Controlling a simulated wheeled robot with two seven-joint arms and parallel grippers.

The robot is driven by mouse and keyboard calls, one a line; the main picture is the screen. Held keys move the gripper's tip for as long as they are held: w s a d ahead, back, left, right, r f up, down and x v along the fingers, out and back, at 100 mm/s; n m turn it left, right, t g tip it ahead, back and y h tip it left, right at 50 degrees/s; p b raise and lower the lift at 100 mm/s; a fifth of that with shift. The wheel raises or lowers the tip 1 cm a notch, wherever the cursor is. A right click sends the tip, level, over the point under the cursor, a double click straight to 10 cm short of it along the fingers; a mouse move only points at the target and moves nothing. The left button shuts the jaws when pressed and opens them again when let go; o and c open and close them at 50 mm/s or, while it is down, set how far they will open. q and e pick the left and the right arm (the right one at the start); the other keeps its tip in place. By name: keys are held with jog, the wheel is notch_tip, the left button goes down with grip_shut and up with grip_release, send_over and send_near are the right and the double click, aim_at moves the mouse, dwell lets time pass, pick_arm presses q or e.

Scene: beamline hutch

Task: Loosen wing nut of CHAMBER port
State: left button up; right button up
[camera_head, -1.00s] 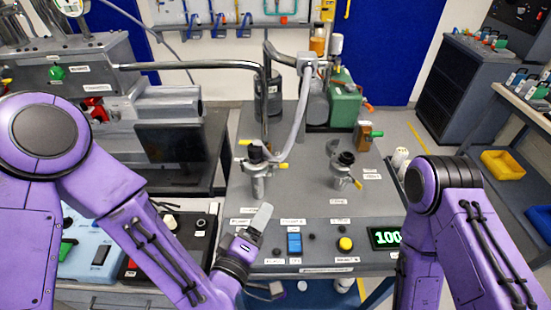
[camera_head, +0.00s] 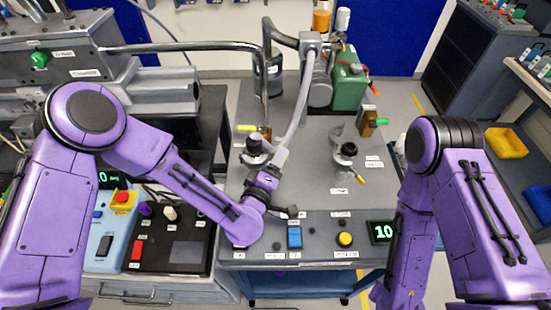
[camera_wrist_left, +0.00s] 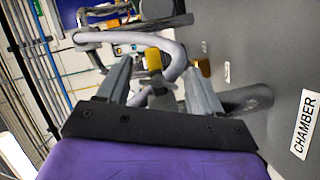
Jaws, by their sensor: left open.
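The left port (camera_head: 253,157) has a dark top where the grey hose ends, and a yellow-green wing piece (camera_head: 247,128) shows on its far side. My left gripper (camera_head: 278,158) is just right of this port, its fingers pointing away from me. In the left wrist view, the open fingers (camera_wrist_left: 158,72) stand on either side of a yellow wing nut (camera_wrist_left: 153,59). I cannot tell whether they touch it. A CHAMBER label (camera_wrist_left: 307,124) lies on the grey surface at the right of that view. My right gripper is out of frame.
A second port (camera_head: 346,155) with a yellow wing nut (camera_head: 360,179) stands to the right. A green pump (camera_head: 347,83) is behind. A blue switch (camera_head: 294,238) and a yellow button (camera_head: 345,239) are in front.

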pick_arm(q)
jog(key=shift+s+r, duration=0.1)
jog(key=shift+s, duration=0.15)
jog(key=shift+c, duration=0.3)
jog(key=shift+w, duration=0.1)
jog(key=c, duration=1)
jog(key=f+n+b, duration=0.1)
jog(key=b, duration=0.3)
jog(key=shift+n+t+h, duration=0.3)
jog(key=shift+r+n+b, duration=0.3)
jog(key=shift+n+b, duration=0.2)
jog(key=shift+b, duration=0.1)
jog(key=shift+r, duration=0.15)
jog(key=o, duration=1.1)
jog(key=shift+c, duration=0.2)
